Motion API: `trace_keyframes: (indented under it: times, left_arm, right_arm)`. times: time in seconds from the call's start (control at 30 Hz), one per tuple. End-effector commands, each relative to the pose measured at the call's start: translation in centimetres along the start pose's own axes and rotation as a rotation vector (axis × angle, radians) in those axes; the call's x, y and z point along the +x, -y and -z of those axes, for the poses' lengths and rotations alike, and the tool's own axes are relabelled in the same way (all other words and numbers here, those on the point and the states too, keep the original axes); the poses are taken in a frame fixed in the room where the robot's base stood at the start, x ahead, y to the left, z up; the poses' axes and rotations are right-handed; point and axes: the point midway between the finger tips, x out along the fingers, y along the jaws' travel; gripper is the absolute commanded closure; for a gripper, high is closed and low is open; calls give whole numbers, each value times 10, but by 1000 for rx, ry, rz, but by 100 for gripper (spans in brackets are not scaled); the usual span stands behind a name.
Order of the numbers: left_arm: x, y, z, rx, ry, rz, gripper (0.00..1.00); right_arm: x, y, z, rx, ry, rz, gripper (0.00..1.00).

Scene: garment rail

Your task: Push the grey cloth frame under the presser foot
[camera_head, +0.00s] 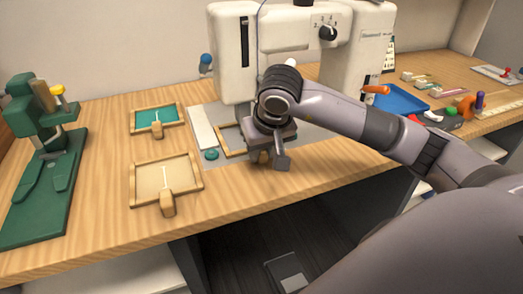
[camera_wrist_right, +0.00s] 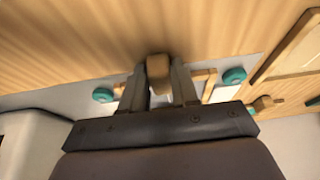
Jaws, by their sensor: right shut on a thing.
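The white sewing machine (camera_head: 232,55) stands at the back of the wooden table. A wooden frame (camera_head: 230,143) lies on its grey bed, mostly hidden behind my right arm; its cloth colour cannot be made out. My right gripper (camera_head: 268,160) is at the front edge of the bed, pointing down, shut on the frame's wooden handle. In the right wrist view the handle (camera_wrist_right: 158,68) sits between the two fingers. The presser foot is hidden behind my arm, so I cannot tell whether the frame is under it. My left gripper is not in view.
A teal cloth frame (camera_head: 145,118) and a cream cloth frame (camera_head: 150,178) lie left of the machine. A green press (camera_head: 42,215) stands at the far left. A blue tray (camera_head: 400,100) and small items lie at the right. Bare table shows in front of the frames.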

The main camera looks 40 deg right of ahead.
Motion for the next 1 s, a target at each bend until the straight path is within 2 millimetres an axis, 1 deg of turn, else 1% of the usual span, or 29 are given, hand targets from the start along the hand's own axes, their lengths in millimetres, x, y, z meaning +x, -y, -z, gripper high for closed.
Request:
trace_keyframes:
  times: [0.27, 0.3, 0.37, 0.4, 0.63, 0.73, 0.87, 1.0]
  left_arm:
    - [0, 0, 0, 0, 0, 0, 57]
    - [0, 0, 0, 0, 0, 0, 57]
    - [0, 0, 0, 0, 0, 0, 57]
    - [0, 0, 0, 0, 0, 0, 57]
    - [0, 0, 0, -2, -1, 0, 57]
    - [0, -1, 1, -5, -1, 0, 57]
    - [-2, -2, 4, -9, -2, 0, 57]
    - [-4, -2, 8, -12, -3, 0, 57]
  right_arm:
    - [0, -1, 0, 1, 1, -1, 100]
    - [0, -1, 0, 1, 0, -1, 67]
    - [0, -1, 0, 1, 1, -1, 48]
    - [0, -1, 0, 1, 1, -1, 41]
    - [0, -1, 0, 1, 1, -1, 41]
    - [-4, -1, 1, 1, -1, -1, 41]
    - [-22, -1, 2, 1, -4, -1, 41]
    - [-46, -1, 2, 1, -4, -1, 41]
